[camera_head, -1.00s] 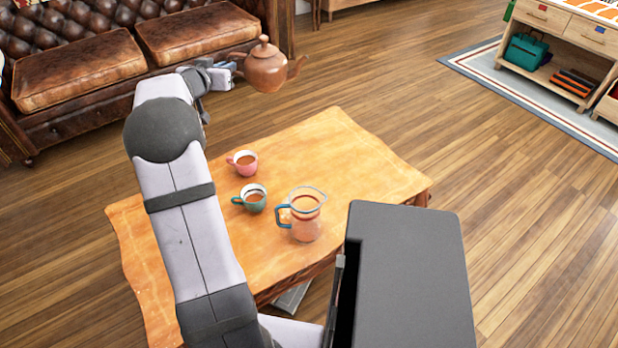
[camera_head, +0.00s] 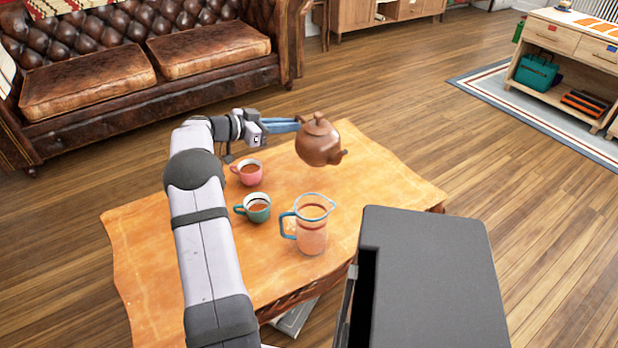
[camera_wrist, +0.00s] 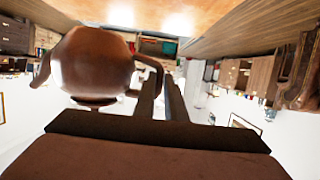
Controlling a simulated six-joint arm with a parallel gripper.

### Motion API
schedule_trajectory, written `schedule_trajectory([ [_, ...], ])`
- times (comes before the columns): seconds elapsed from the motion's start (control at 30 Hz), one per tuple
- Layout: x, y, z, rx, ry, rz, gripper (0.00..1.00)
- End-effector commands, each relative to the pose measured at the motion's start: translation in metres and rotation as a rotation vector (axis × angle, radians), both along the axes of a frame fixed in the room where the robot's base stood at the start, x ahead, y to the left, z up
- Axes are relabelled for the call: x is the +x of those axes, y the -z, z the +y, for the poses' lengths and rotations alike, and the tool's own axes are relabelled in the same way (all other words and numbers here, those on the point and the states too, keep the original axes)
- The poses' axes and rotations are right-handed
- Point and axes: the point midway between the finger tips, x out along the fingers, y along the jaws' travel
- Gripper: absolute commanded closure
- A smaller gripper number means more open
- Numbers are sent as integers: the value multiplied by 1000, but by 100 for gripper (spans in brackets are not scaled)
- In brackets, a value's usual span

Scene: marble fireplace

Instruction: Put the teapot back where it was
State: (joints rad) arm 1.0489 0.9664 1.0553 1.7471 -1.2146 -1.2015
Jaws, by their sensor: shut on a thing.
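The brown teapot (camera_head: 320,145) is held by my gripper (camera_head: 297,122) over the far right part of the wooden table (camera_head: 385,185). The blue fingers are shut on its handle, at the teapot's left side. Its spout points right and slightly down, so the pot looks tilted. I cannot tell exactly how far it is above the tabletop. In the wrist view the teapot (camera_wrist: 92,62) appears upside down, with its handle running between the fingers (camera_wrist: 162,98).
A glass jug (camera_head: 312,232) with reddish-brown liquid, a teal cup (camera_head: 258,212) and a pink cup (camera_head: 249,176) stand on the table, both cups holding brown liquid. The table's right part is clear. A leather sofa (camera_head: 120,90) stands behind the table.

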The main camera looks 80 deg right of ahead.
Motion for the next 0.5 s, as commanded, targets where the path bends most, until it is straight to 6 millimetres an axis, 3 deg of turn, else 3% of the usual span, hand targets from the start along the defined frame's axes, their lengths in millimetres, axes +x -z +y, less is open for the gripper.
schedule_trajectory([
  [0.33, 0, 39, -1, -3, -3, 6, 100],
  [0.5, 0, 45, -1, -3, -3, 5, 100],
])
